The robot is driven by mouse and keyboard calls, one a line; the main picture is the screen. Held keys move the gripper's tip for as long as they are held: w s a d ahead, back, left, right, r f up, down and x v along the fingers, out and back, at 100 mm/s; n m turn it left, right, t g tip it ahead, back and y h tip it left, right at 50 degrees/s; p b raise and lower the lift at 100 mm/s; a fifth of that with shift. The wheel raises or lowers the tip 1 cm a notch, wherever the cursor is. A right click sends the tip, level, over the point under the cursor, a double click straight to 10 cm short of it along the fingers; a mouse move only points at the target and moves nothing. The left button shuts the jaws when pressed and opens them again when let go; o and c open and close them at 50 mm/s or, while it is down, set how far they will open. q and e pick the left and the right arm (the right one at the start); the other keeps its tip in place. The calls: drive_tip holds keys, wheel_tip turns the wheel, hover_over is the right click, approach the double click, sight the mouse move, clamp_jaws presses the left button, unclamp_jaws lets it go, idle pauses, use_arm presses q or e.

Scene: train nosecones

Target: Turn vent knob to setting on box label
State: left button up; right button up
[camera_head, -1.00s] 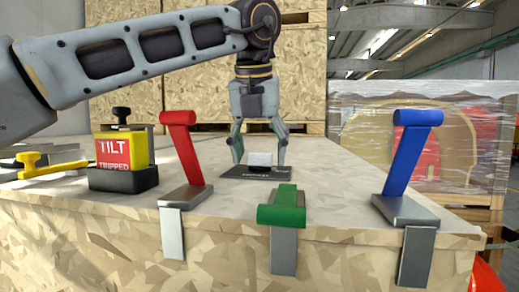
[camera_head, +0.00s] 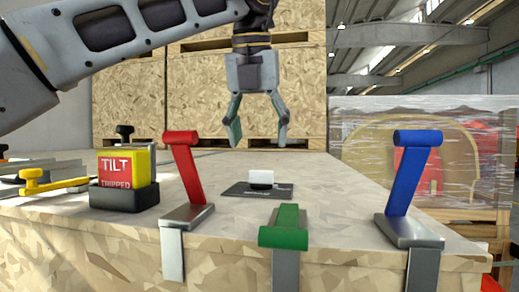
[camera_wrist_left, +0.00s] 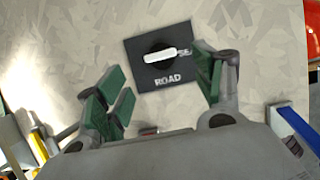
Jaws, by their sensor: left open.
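The vent knob (camera_head: 261,178) is a white bar on a black base, on a dark square plate (camera_head: 243,190) on top of the crate. In the left wrist view the white knob (camera_wrist_left: 160,54) lies nearly level, its right end by a partly hidden word; "ROAD" is printed below it on the plate (camera_wrist_left: 143,79). My left gripper (camera_head: 259,137) is open and empty above and behind the knob, apart from it. Its green-padded fingers (camera_wrist_left: 163,80) show in the wrist view. A yellow and red box (camera_head: 124,168) reads "TILT TRIPPED". My right gripper is not in view.
A yellow handle (camera_head: 50,183) lies at the left.

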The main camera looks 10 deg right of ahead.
use_arm(q)
drive_tip(key=shift+v, duration=2.2)
